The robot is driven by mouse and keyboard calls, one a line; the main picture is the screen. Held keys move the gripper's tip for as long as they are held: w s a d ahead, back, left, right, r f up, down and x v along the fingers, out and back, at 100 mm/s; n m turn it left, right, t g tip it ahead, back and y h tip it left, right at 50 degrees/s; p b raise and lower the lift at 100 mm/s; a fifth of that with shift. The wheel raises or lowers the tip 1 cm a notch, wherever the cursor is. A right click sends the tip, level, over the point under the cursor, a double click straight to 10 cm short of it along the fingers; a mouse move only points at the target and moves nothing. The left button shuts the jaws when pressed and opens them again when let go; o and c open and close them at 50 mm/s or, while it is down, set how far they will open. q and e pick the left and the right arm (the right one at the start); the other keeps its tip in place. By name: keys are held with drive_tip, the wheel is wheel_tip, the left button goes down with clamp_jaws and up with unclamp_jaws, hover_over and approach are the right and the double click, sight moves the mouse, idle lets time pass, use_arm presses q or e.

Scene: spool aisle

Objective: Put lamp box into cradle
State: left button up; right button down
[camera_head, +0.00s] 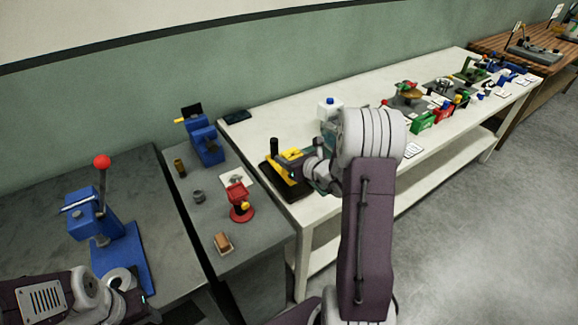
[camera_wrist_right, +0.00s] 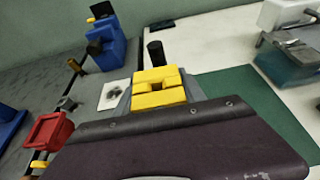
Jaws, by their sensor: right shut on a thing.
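My right gripper (camera_head: 308,166) is at the near left end of the white table, close against a yellow notched piece (camera_head: 291,156). A black upright post (camera_head: 274,147) stands just behind that piece, and a black base shows under it. The yellow piece is also in the middle of the right wrist view (camera_wrist_right: 158,98), with the post (camera_wrist_right: 155,53) beyond it. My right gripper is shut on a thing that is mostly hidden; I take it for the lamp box. I cannot tell clearly which parts are the cradle. My left gripper (camera_head: 127,287) is at the lower left, away from these things.
A red stand (camera_head: 240,205), a brown block (camera_head: 223,243) and a blue device (camera_head: 205,140) are on the grey table. A blue press (camera_head: 115,250) with a red knob stands farther left. A white box (camera_head: 329,106) is behind my right arm. Several items fill the white table's far end.

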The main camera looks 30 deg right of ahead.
wheel_tip(320, 180, down, 4)
drive_tip(key=shift+r, duration=0.25)
drive_tip(key=shift+f+b, duration=0.15)
drive_tip(key=shift+b, duration=0.25)
drive_tip(key=c, duration=0.7)
unclamp_jaws()
